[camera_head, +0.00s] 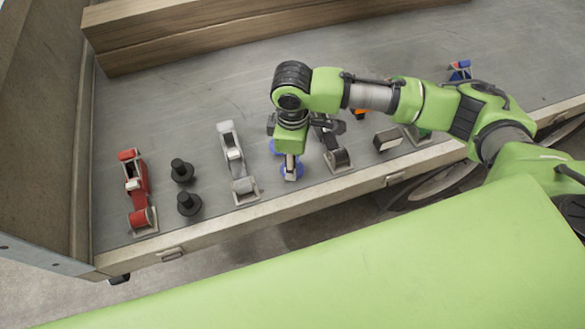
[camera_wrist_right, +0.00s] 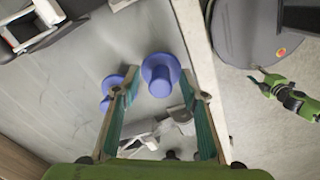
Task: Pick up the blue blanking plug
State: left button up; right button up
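Two blue blanking plugs, each a round flange with a stem, stand on the grey trailer bed. In the right wrist view one plug (camera_wrist_right: 160,75) lies between and slightly beyond the fingertips, near the bed's edge. The other plug (camera_wrist_right: 108,97) is farther left, partly behind the left-hand finger. A small green gripper-like end, likely my left gripper (camera_wrist_right: 258,78), shows at right, too small to judge.
A red toggle clamp (camera_head: 137,190), two black plugs (camera_head: 188,203) and a grey clamp (camera_head: 237,165) stand left of my gripper. A dark clamp (camera_head: 333,150) stands close to its right. Wooden beams (camera_head: 200,28) lie at the back.

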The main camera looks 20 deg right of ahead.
jog(key=shift+f, duration=0.1)
grip_shut()
